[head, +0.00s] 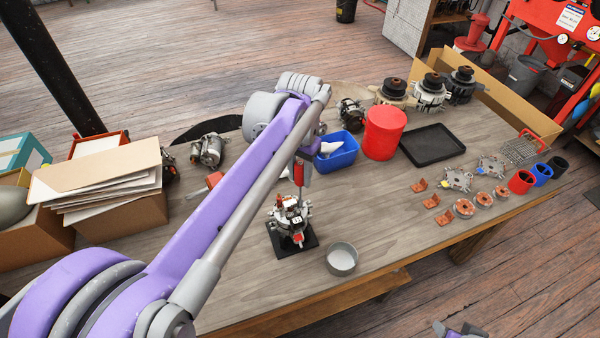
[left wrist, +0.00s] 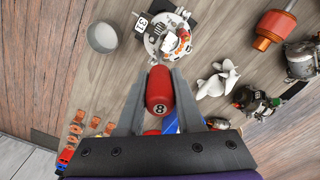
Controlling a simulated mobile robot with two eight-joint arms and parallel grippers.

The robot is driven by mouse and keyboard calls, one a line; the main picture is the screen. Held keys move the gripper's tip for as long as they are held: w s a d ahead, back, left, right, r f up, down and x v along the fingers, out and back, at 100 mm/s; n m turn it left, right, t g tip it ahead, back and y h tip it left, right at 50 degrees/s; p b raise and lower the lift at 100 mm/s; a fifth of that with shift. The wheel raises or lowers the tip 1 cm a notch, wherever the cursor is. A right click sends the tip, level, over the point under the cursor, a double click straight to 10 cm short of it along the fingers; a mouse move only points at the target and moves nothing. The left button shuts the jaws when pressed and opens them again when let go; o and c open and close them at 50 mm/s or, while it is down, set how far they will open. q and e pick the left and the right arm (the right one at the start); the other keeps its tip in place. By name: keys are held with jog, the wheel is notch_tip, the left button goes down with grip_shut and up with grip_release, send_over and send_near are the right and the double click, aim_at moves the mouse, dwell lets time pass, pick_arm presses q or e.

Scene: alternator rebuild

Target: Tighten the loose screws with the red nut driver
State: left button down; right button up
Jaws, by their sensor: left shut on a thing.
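My left gripper (head: 303,157) is shut on the red nut driver (head: 298,174), which hangs upright over the opened alternator (head: 283,218). The alternator stands on a black base (head: 293,248) at the table's near middle. In the left wrist view the fingers (left wrist: 158,92) clasp the driver's red handle (left wrist: 160,88), marked 8. The alternator (left wrist: 165,45) lies just beyond it, with a tag reading 31. I cannot tell whether the driver's tip touches a screw; the screws are too small to make out.
A grey round dish (head: 342,259) stands right of the alternator. A blue bin (head: 337,150), a red can (head: 384,132) and a black tray (head: 432,146) stand behind. Copper parts (head: 465,207) and small cups (head: 521,181) lie at right. Boxes (head: 110,185) crowd the left.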

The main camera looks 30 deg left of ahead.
pick_arm(q)
jog(key=m, duration=0.7)
jog(key=shift+m, duration=0.4)
jog(key=m, duration=0.4)
jog(key=shift+m, duration=1.2)
jog(key=shift+f, duration=0.1)
jog(key=shift+m, duration=0.8)
jog(key=m, duration=0.4)
jog(key=shift+m, duration=0.8)
